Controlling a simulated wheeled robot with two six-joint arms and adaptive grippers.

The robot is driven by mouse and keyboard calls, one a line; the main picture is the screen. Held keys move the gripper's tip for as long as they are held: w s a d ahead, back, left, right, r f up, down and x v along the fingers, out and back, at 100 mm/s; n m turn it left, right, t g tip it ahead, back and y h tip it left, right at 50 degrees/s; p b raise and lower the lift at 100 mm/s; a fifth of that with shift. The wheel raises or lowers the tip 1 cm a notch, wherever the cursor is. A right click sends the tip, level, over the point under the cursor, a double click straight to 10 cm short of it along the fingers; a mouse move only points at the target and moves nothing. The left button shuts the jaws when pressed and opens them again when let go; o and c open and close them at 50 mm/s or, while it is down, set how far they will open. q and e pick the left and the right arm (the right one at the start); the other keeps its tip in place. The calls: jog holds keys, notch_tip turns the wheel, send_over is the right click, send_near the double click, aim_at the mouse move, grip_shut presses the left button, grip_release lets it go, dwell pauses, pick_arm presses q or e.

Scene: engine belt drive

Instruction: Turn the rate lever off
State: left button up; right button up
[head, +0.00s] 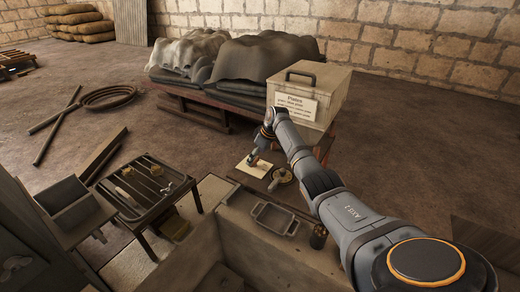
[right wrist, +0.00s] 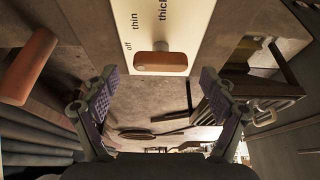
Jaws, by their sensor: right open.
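The rate lever has a red-brown handle (right wrist: 160,63) and shows in the right wrist view in front of a white plate (right wrist: 178,15) lettered "off", "thin" and "thick". I cannot tell exactly which word it points to. My right gripper (right wrist: 155,88) is open, with its purple finger pads apart on either side and short of the handle; nothing is between them. In the head view my right gripper (head: 254,157) is over a pale plate (head: 257,171), and hides the lever there. My left gripper is not in view.
A second red-brown handle (right wrist: 28,66) is at the left in the right wrist view. In the head view a brass round part (head: 281,176) lies beside the plate, and a box labelled "Plates" (head: 335,82) stands behind my arm. A metal tray (head: 275,219) is nearer.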

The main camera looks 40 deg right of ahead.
jog(key=v, duration=1)
jog(key=shift+s+r, duration=0.2)
